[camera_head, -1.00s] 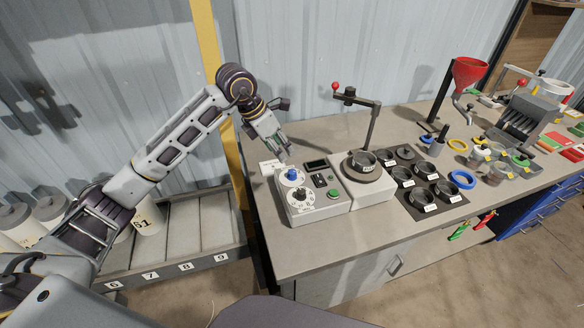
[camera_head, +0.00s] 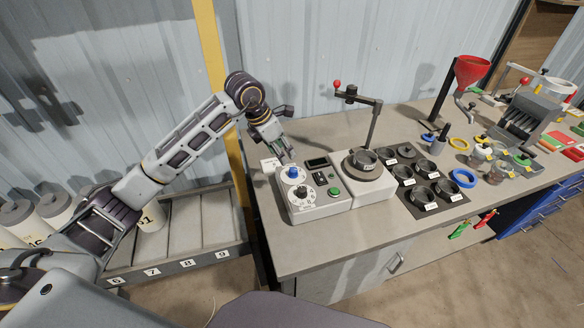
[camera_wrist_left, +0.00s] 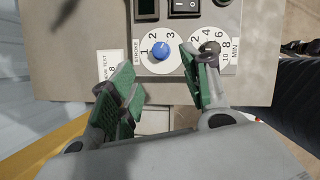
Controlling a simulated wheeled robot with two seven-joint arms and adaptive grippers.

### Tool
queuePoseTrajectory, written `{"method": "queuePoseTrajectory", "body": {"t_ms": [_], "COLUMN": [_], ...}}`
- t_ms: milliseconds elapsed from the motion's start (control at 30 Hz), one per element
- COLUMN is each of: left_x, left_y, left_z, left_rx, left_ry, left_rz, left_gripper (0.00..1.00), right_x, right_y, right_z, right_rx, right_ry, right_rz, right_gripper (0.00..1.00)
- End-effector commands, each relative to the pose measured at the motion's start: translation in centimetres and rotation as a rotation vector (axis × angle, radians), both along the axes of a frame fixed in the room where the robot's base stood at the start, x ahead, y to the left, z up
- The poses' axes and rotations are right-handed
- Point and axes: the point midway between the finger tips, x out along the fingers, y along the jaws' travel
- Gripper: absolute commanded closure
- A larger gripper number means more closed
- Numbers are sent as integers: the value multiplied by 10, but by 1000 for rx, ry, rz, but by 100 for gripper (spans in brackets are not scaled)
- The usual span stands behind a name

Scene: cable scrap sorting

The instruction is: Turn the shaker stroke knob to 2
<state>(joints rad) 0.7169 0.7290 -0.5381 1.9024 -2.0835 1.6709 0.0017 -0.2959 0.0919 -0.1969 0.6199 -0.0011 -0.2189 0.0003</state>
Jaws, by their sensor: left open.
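The blue stroke knob (camera_head: 293,172) sits on a white dial on the grey control box (camera_head: 318,208) of the shaker. In the left wrist view the blue knob (camera_wrist_left: 160,52) is in the middle of a dial marked 1, 2 and 3, with "STROKE" beside it. I cannot tell which number it points at. My left gripper (camera_head: 285,154) is open and empty, just behind and above the box. In the left wrist view its green-padded fingers (camera_wrist_left: 163,75) are spread on either side of the knob's line, apart from the knob. My right gripper is not in view.
A black knob (camera_head: 301,191) on the minutes dial is close to the stroke knob; the right finger overlaps that dial in the wrist view. A green button (camera_head: 334,191) and a small dark screen are beside them. The shaker's sieve stand (camera_head: 375,188) stands to the right.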

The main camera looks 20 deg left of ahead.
Motion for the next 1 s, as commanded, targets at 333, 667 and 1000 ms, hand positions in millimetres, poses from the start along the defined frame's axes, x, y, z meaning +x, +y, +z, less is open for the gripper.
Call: {"method": "queuePoseTrajectory", "body": {"t_ms": [333, 667, 1000], "left_x": [13, 25, 30], "left_y": [-12, -22, -26], "left_z": [-43, -81, -96], "left_rx": [-1, -2, 0], "left_ry": [3, 3, 1], "left_rz": [-1, 0, -1], "left_gripper": [53, 53, 53], "right_x": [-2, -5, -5], "right_y": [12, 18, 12], "right_z": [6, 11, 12], "right_rx": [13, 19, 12], "right_ry": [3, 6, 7], "right_rz": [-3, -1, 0], "right_gripper": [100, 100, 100]}}
